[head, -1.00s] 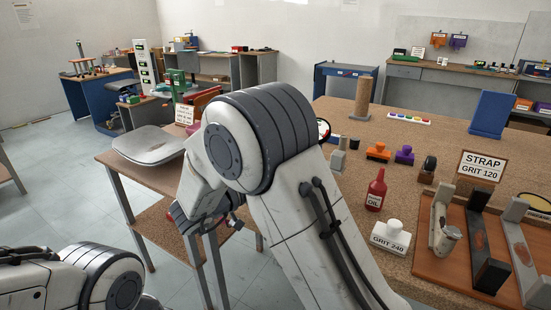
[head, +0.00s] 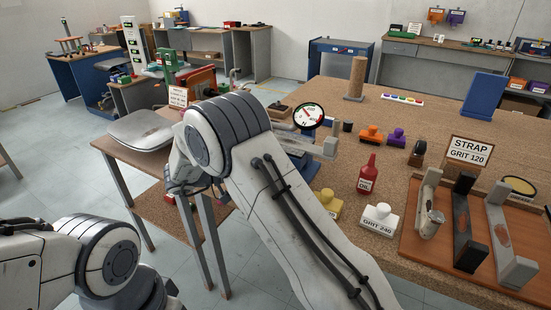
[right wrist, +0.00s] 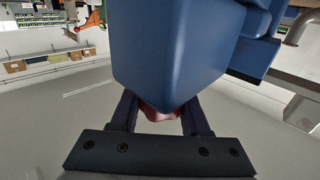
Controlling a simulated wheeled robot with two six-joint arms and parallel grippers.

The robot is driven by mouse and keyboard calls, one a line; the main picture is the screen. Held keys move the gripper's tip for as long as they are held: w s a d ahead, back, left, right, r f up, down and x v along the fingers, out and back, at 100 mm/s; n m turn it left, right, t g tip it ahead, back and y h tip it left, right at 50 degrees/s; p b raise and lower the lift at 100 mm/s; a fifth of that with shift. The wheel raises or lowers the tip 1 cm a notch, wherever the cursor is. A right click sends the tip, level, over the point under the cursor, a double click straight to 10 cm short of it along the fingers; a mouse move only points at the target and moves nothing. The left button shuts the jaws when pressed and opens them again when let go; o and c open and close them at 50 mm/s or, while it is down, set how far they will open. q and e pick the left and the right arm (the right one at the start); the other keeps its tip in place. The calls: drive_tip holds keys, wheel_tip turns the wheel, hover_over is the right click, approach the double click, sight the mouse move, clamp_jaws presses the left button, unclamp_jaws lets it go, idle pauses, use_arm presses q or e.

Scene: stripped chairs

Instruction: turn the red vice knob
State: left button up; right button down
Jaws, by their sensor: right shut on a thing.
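In the right wrist view my right gripper (right wrist: 161,115) is shut on a reddish rounded thing (right wrist: 160,113), which looks like the red vice knob. It sits between the dark fingers, and its upper part is hidden behind a large blue body (right wrist: 185,55), probably the vice. In the head view my right arm reaches to the left, and its wrist is near the front edge of the table with the grey pad. The fingers and the knob cannot be made out clearly there. My left arm shows at lower left, but its gripper is out of view.
A grey pad (head: 142,127) lies on the small table. The cork-topped bench carries a dial gauge (head: 308,115), a red oil bottle (head: 367,175), a white grit block (head: 378,217), a yellow block (head: 327,203) and a brown tray (head: 418,245). Open floor lies at left.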

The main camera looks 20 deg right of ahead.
drive_tip(key=shift+s, duration=0.1)
drive_tip(key=shift+c, duration=1.9)
unclamp_jaws()
drive_tip(key=shift+s+d+r, duration=0.1)
drive_tip(key=shift+a, duration=0.35)
drive_tip(key=a, duration=0.4)
drive_tip(key=w+a, duration=0.1)
drive_tip(key=a, duration=0.1)
drive_tip(key=shift+a+r, duration=0.1)
drive_tip(key=shift+a, duration=0.2)
drive_tip(key=a+p, duration=0.3)
drive_tip(key=p, duration=0.3)
drive_tip(key=shift+w, duration=0.1)
